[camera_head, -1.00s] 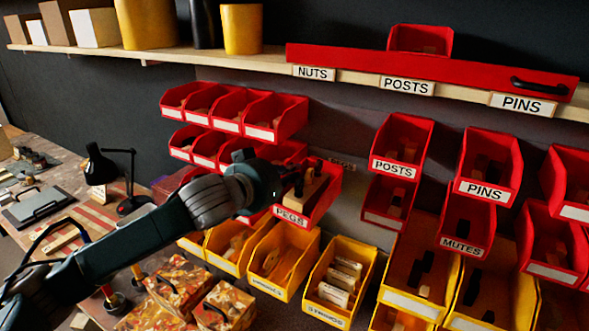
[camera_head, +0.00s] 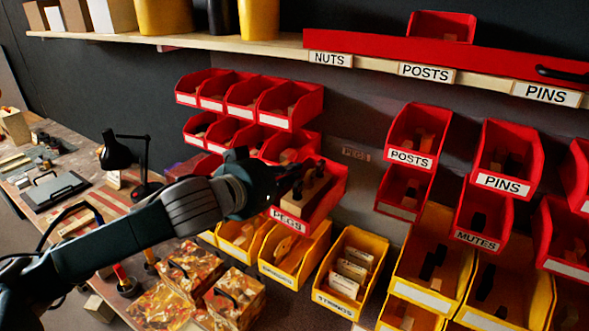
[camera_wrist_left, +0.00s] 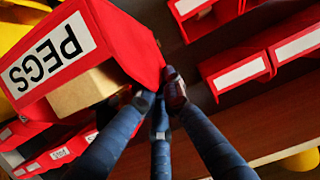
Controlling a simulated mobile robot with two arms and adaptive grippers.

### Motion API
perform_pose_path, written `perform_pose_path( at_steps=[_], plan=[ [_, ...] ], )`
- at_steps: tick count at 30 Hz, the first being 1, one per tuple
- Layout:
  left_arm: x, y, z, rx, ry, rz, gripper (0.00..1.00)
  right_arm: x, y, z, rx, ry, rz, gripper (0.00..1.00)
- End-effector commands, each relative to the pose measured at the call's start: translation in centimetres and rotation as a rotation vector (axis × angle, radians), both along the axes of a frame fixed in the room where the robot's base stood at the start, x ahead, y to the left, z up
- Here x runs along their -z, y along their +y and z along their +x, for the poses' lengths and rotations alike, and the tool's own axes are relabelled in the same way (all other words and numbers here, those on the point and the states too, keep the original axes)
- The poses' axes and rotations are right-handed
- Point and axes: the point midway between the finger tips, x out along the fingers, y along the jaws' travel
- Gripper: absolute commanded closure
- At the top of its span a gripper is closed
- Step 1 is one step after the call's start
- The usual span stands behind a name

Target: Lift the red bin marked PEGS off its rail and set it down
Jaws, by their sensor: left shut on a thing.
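The red PEGS bin (camera_head: 331,194) is in the middle of the head view, with a wooden block and dark pieces inside. My left gripper (camera_head: 283,184) comes in from the left and is shut on the bin. In the left wrist view, the bin (camera_wrist_left: 128,38) is close and tilted, its label upside down; the fingers (camera_wrist_left: 160,97) meet at its wall edge. My right gripper is not in view.
Red bins (camera_head: 250,101) hang left of the PEGS tag, and more (camera_head: 412,140) at right. Yellow bins (camera_head: 294,256) sit below. A shelf (camera_head: 288,46) runs above. The bench at left holds a black lamp (camera_head: 117,152) and patterned boxes (camera_head: 236,297).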

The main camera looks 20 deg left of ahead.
Motion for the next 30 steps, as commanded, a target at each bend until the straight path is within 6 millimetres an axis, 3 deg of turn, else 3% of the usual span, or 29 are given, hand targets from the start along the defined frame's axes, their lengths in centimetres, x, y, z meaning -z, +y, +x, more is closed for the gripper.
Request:
perform_pose_path(
  at_steps=[17, 30],
  plan=[
    [-0.1, 0.7, -3.2, 0.0, -0.003, 0.002, 1.0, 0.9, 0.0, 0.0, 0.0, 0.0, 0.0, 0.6],
    [-0.3, 0.6, -3.4, 0.0, -0.006, 0.0, 1.0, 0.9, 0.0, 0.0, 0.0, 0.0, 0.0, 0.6]
  ],
)
